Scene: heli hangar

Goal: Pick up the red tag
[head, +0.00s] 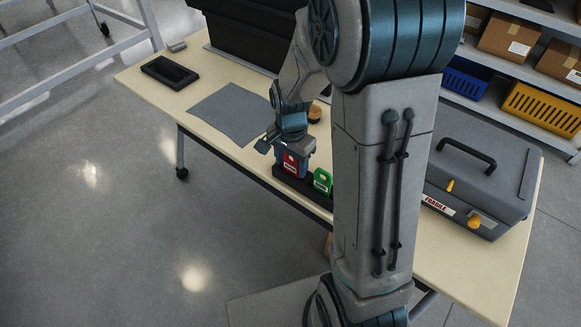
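The red tag (290,164) stands upright at the black holder (318,195) near the table's front edge. A green tag (322,181) stands to its right, and something blue shows just behind and left of the red one. My gripper (287,147) points down directly above the red tag, very close to its top. Whether it touches the tag, and whether the fingers are open or shut, is too small to tell. My arm hides the part of the table right of the green tag.
A grey case (477,180) with a handle stands on the table's right. A grey mat (229,113), a black tray (169,72) and a large black box (247,35) lie left and behind. Shelves with cartons and bins stand behind.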

